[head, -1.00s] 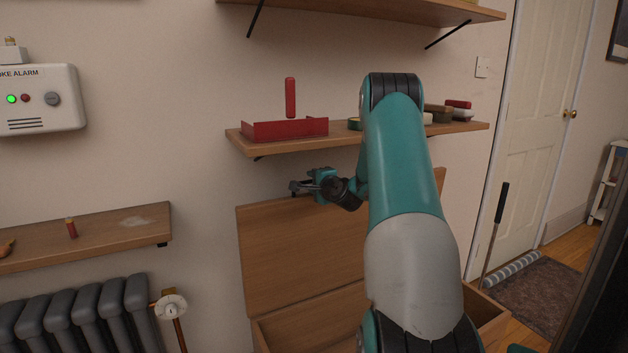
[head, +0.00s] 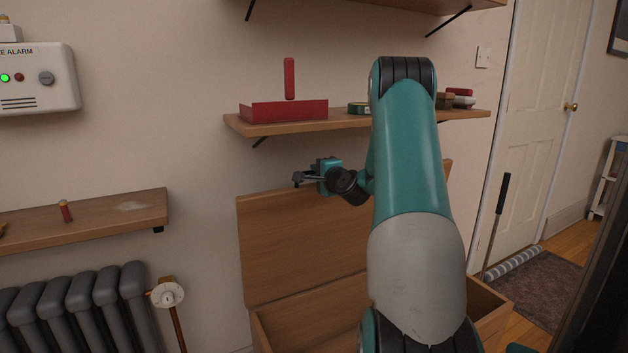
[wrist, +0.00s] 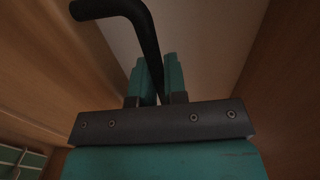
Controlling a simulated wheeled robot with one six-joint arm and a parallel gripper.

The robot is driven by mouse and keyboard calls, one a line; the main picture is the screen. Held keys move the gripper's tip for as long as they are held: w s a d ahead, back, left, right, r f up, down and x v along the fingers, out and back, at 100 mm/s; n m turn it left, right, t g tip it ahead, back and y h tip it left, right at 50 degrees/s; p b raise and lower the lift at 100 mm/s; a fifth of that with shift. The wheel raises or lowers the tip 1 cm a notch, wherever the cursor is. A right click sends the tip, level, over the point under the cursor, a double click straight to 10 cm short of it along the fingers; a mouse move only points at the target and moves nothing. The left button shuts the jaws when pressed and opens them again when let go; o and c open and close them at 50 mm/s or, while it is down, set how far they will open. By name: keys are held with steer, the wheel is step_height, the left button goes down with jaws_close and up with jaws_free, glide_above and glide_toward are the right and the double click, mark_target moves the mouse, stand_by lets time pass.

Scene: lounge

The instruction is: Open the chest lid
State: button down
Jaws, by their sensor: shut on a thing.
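The wooden chest (head: 262,325) stands against the wall, and its inside shows. Its lid (head: 290,240) is raised and stands nearly upright at the back. My gripper (head: 299,179) is at the lid's top edge, left of its middle. In the wrist view my gripper (wrist: 160,84) is shut on a dark bent handle (wrist: 148,40), which runs between the two teal fingers. The handle's fixing to the lid is not clear.
A wall shelf (head: 350,121) above the lid bears a red tray (head: 285,111) and several small things. A lower shelf (head: 100,220) and a radiator (head: 75,308) are at left. A door (head: 535,130) and a dark mat (head: 545,290) are at right.

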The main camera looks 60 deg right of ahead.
steer(key=shift+t+h, duration=0.3)
steer(key=shift+t, duration=0.2)
steer(key=b+v, duration=0.1)
steer(key=b, duration=0.1)
steer(key=b+v, duration=0.1)
steer(key=v, duration=0.1)
steer(key=b+v, duration=0.1)
steer(key=b, duration=0.1)
steer(key=shift+s+a+f+b, duration=0.15)
steer(key=shift+s+f+b, duration=0.2)
steer(key=c, duration=1.2)
jaws_free()
steer(key=b+v, duration=0.6)
steer(key=v, duration=1.1)
steer(key=shift+s, duration=0.2)
